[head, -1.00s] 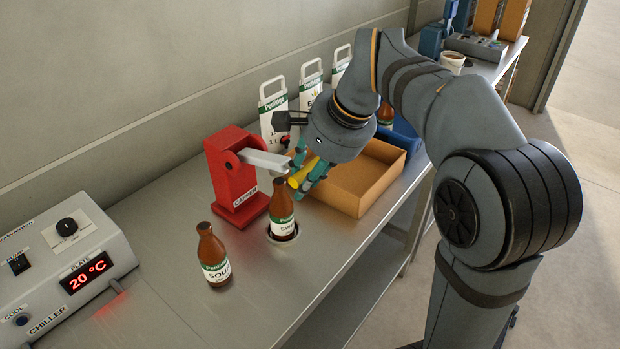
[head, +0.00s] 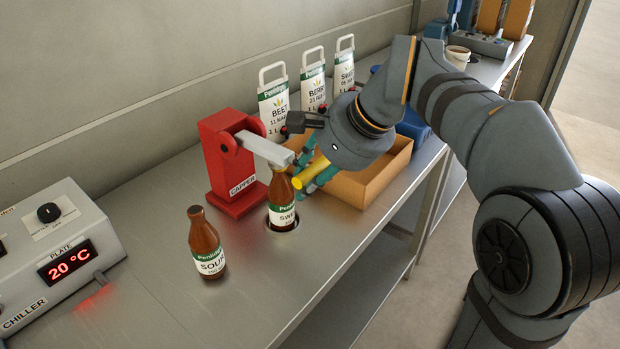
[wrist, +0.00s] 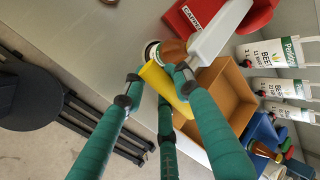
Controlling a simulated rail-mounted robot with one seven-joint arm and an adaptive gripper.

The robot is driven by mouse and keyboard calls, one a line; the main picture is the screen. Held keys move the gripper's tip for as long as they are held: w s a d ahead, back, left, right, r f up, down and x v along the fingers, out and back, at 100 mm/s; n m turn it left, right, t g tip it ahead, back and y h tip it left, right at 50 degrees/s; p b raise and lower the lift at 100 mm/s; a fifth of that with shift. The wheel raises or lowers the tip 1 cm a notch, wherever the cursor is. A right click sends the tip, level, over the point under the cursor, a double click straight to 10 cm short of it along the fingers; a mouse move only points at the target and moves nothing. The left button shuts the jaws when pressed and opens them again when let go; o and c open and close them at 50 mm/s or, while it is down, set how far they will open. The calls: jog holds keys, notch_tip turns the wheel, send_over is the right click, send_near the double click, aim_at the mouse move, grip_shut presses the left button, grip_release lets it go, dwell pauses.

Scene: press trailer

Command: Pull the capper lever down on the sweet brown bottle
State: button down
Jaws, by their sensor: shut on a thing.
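The red capper (head: 223,165) stands on the steel bench, and its pale grey lever (head: 265,149) slopes gently down to the right. The brown sweet bottle (head: 282,205) stands upright in a round recess, its top close under the lever's end; I cannot tell whether they touch. My gripper (head: 313,173) is shut on a yellow bar (head: 309,175) beside the lever's end, which looks like its grip. In the wrist view, the green fingers of my gripper (wrist: 158,80) close around the yellow bar (wrist: 165,86), next to the bottle (wrist: 168,50). The bar's join to the lever is hidden.
A brown sour bottle (head: 207,245) stands front left of the capper. A chiller (head: 55,250) reading 20 °C is at the left. An orange-brown box (head: 365,185) lies just behind my gripper. White handled packs (head: 310,85) line the wall.

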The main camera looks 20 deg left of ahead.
jog(key=c, duration=1.4)
grip_release()
jog(key=shift+w, duration=0.25)
jog(key=shift+d, duration=0.1)
jog(key=v, duration=1.2)
jog(key=shift+s, duration=0.2)
jog(key=shift+a, duration=0.2)
jog(key=shift+c, duration=0.3)
